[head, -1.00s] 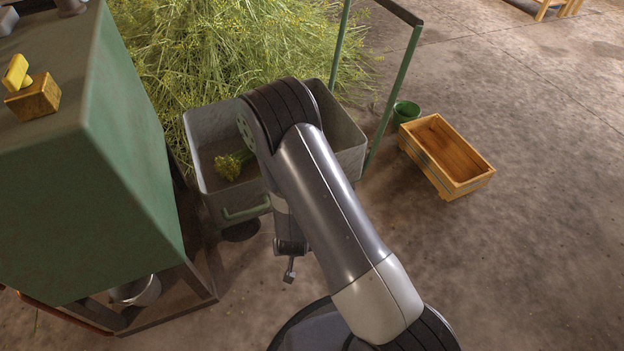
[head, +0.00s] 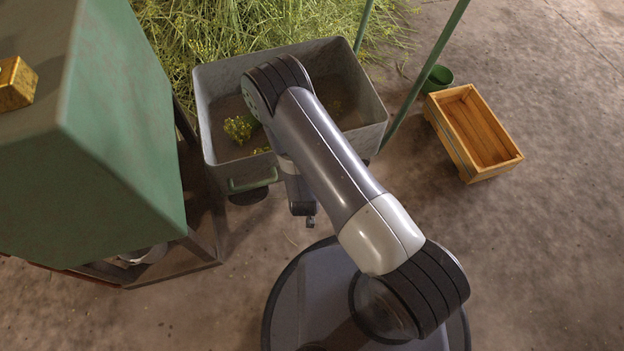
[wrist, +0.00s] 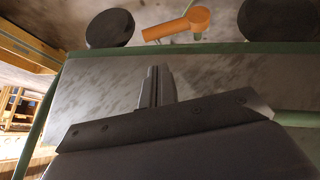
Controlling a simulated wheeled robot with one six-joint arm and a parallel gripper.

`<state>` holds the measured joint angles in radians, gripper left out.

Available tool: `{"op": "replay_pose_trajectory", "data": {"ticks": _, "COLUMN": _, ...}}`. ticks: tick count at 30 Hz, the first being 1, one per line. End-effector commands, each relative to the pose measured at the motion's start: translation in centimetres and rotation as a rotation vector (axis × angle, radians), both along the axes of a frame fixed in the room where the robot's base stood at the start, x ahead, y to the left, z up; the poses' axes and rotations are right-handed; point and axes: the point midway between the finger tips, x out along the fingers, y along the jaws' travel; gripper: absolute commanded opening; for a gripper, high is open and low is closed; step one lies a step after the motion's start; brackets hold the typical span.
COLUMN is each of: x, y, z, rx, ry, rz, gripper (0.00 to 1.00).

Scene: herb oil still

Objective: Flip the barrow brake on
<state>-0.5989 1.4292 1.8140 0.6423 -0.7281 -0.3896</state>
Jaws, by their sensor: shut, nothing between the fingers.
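The barrow is a grey metal tub (head: 350,75) with a green handle bar (head: 253,180) on its near side. In the wrist view its grey wall (wrist: 215,80) fills the middle, edged by green rails. An orange lever (wrist: 180,25), which looks like the brake, lies slanted between two black wheels at the top of the wrist view. My gripper (wrist: 158,72) is shut and empty, its fingers pointing toward the lever with a visible gap. In the head view only the tip of my gripper (head: 310,222) shows, just in front of the barrow; the lever is hidden there.
A green cabinet (head: 125,130) stands close on the left. Cut herbs (head: 250,25) are heaped behind the barrow, and a small bunch (head: 238,129) lies inside it. A wooden crate (head: 475,130) and green bucket (head: 437,80) sit to the right.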

Motion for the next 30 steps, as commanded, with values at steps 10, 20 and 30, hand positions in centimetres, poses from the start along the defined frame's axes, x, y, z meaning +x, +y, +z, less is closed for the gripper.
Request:
{"op": "replay_pose_trajectory", "data": {"ticks": 10, "x": 3.2, "y": -0.5, "z": -4.7, "rx": 0.001, "ry": 0.0, "rz": -0.003, "gripper": 0.0}}
{"op": "replay_pose_trajectory", "data": {"ticks": 20, "x": 5.6, "y": -0.8, "z": -7.7, "rx": 0.001, "ry": 0.002, "rz": -0.002, "gripper": 0.0}}
{"op": "replay_pose_trajectory", "data": {"ticks": 30, "x": 5.8, "y": -0.7, "z": -7.8, "rx": 0.0, "ry": 0.001, "rz": -0.001, "gripper": 0.0}}
